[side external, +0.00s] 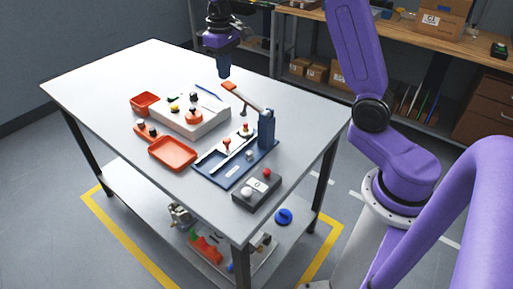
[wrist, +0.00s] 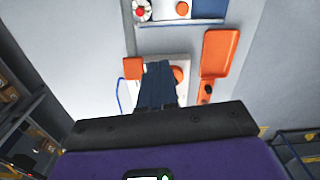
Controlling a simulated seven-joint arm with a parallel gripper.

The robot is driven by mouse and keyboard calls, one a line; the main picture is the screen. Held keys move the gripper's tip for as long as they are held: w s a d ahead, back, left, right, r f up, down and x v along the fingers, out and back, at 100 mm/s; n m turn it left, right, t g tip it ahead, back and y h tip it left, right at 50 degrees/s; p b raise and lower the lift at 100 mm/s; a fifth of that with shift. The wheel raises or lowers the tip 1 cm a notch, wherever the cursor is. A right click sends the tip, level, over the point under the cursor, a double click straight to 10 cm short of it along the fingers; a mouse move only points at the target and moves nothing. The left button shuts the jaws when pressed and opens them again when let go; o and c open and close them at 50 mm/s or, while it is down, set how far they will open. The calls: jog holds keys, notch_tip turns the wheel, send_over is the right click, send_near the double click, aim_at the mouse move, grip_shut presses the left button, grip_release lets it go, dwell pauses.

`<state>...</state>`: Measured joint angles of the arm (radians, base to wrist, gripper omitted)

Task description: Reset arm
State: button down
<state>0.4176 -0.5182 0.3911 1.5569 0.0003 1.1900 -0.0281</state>
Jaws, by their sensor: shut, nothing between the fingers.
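My gripper (side external: 224,75) hangs over the far part of the white table (side external: 110,85), pointing down, with its fingers together and empty. In the wrist view its dark blue fingers (wrist: 158,66) are closed over part of the light housing (wrist: 185,62). In the side view this light grey housing (side external: 190,122), with several coloured parts on top, lies below and in front of my gripper, apart from it. A blue base plate (side external: 232,177) with an upright blue post (side external: 266,128) and an orange-ended lever (side external: 243,95) stands to its right.
An orange tray (side external: 173,153) and a smaller orange bin (side external: 145,102) lie near the housing. A grey button box (side external: 257,188) sits near the front corner. The table's left part is clear. A shelf with boxes (side external: 443,18) stands behind.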

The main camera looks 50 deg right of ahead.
jog(key=s+a+n, duration=0.3)
jog(key=s+a, duration=0.2)
jog(key=s, duration=0.3)
jog(key=s+a+n, duration=0.2)
jog(key=s+a, duration=0.2)
jog(key=s, duration=0.4)
jog(key=s+d+f+n, duration=0.1)
jog(key=s+n, duration=0.2)
jog(key=s, duration=0.6)
jog(key=s+d+f+n, duration=0.1)
jog(key=s+f+n, duration=0.1)
jog(key=s, duration=0.8)
jog(key=shift+s+f+n, duration=0.15)
jog(key=shift+f+n, duration=0.15)
jog(key=shift+n, duration=0.3)
jog(key=shift+d, duration=0.1)
